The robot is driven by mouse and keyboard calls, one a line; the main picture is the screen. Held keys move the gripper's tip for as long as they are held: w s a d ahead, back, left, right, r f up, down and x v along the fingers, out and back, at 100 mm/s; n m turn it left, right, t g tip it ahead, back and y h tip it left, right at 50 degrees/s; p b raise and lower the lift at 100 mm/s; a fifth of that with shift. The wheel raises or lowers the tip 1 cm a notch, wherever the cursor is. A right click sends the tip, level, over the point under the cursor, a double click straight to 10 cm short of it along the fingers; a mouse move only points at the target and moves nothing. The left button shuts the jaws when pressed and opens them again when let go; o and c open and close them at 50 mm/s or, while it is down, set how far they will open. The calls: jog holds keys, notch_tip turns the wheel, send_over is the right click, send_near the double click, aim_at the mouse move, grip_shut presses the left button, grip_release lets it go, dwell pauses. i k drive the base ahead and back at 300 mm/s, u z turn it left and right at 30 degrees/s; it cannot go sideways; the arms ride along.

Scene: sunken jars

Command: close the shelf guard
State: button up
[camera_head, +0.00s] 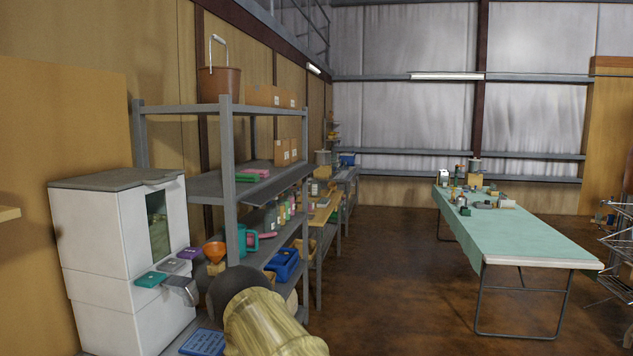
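The grey metal shelf unit (228,150) stands on the left along the wall. A flat grey panel (277,186), which looks like the shelf guard, runs along the front edge of its middle shelf. The panel lies tilted, sloping outward rather than standing upright. Green and pink flat items (252,175) lie on the shelf behind it. I cannot make out my gripper in this view. A yellowish cylinder with a dark rounded end fills the bottom foreground and may be part of my arm; it hides the lower front of the shelf unit.
A white cabinet (95,240) stands left of the shelf, with small coloured pads at its front. A brown bucket (213,84) and boxes (270,96) sit on the top shelf. A table with a green cover (520,238) stands at right. Brown floor lies clear between.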

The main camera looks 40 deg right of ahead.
aim_at(263, 196)
jog(key=z, duration=0.8)
jog(key=i, duration=1.6)
jog(key=z, duration=0.35)
